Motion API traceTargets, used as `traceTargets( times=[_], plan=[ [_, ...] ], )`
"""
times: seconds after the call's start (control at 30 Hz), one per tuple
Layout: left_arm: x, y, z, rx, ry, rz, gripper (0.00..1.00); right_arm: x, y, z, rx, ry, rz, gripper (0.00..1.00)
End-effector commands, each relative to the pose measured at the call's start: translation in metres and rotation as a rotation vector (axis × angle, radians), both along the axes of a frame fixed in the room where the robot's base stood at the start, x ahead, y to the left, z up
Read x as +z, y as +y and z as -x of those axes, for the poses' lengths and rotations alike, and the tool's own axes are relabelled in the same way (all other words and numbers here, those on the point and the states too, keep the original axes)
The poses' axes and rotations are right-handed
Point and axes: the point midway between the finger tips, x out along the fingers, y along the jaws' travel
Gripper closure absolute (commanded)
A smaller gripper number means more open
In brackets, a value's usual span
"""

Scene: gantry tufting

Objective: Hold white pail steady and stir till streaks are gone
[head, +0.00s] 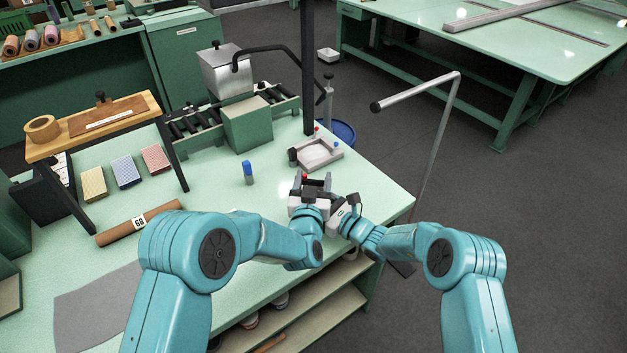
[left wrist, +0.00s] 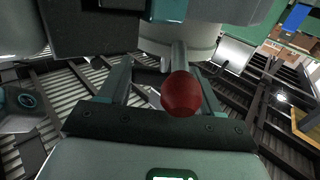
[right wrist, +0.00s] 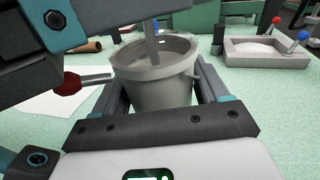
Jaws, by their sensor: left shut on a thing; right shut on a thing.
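The white pail (right wrist: 152,88) stands upright between the fingers of my right gripper (right wrist: 160,82), which is shut on its body in the right wrist view. A thin grey stirring rod (right wrist: 155,42) goes down into the pail. My left gripper (head: 316,183), dark at the upper left of the right wrist view, is shut on the rod's upper part. A red knob (right wrist: 68,85) on a short stem sticks out beside the pail; a red knob (left wrist: 182,93) is also close in the left wrist view. The pail's contents and any streaks are too small to make out.
A shallow tray (head: 335,157) with a red and a blue knob stands just beyond my grippers. A blue-capped bottle (head: 248,173) stands to the left. A brown roll (head: 140,222) and coloured blocks lie farther left. The table's right edge is close to my right arm.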

Motion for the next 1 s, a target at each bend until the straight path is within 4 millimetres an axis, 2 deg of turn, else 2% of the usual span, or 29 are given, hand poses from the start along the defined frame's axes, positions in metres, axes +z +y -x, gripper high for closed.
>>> traceTargets(
  times=[0.13,0.17,0.2,0.57,0.73,1.0],
  plan=[
    [0.002,-0.001,0.0,-0.002,-0.004,-0.001,0.67,-0.001,0.0,0.0,0.001,0.001,0.003,0.77],
    [0.002,-0.001,0.0,-0.002,-0.004,-0.001,0.27,-0.001,0.0,0.0,0.001,0.001,0.003,0.77],
    [0.001,-0.001,0.0,-0.002,-0.003,-0.001,0.15,-0.001,0.0,0.0,0.001,0.001,0.003,0.77],
    [0.0,0.0,0.004,-0.002,-0.001,0.0,0.15,-0.001,0.0,0.0,0.001,0.002,0.002,0.77],
    [0.0,0.003,0.029,-0.003,0.001,-0.001,0.15,-0.001,0.0,0.0,0.0,0.002,0.002,0.77],
    [0.0,0.009,0.09,-0.004,0.001,-0.001,0.15,-0.001,0.0,0.0,0.0,0.001,0.002,0.77]
  ],
)
